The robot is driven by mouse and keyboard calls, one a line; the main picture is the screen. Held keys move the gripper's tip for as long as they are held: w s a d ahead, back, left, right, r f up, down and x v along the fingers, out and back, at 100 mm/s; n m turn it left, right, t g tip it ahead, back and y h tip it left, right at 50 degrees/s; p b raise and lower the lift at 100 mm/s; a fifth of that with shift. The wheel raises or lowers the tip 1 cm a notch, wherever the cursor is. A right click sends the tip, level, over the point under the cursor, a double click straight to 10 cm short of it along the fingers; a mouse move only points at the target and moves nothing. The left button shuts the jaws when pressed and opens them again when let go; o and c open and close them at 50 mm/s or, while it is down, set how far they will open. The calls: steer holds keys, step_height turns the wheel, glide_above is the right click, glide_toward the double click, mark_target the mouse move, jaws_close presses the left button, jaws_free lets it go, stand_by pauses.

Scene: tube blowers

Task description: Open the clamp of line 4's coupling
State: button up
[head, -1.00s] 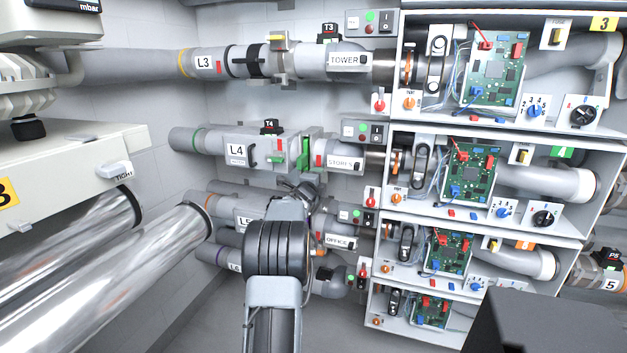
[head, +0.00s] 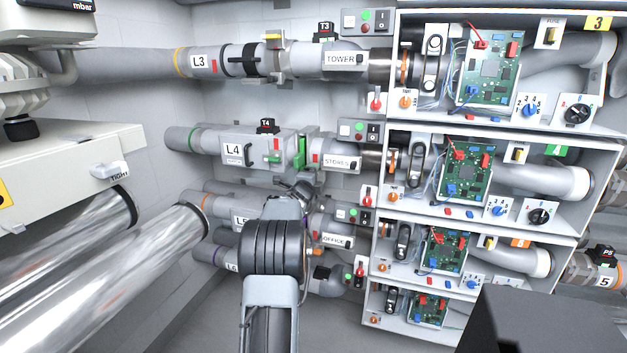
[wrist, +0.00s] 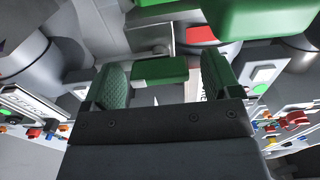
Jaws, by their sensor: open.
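Line 4's pipe carries the label L4 (head: 234,149) in the head view. Its coupling, with a green clamp part (head: 299,150), sits between the L4 box and the STORES pipe section. My gripper (head: 303,186) is just below this coupling, partly hidden by my own arm. In the wrist view my gripper (wrist: 162,84) is open, its two dark-green padded fingers apart. A green block (wrist: 160,70) shows between the fingertips, with a gap to each finger; whether it touches either is unclear. A larger green part (wrist: 250,18) lies beyond, at the upper right.
The L3 pipe (head: 199,62) runs above line 4, and the L5 pipe (head: 225,212) runs close below. An open cabinet with circuit boards (head: 466,173) stands to the right. Shiny metal pipes (head: 110,275) fill the lower left.

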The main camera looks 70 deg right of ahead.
steer(key=shift+a, duration=0.1)
steer(key=a, duration=1.3)
steer(key=shift+a+b, duration=0.35)
steer(key=shift+b, duration=0.1)
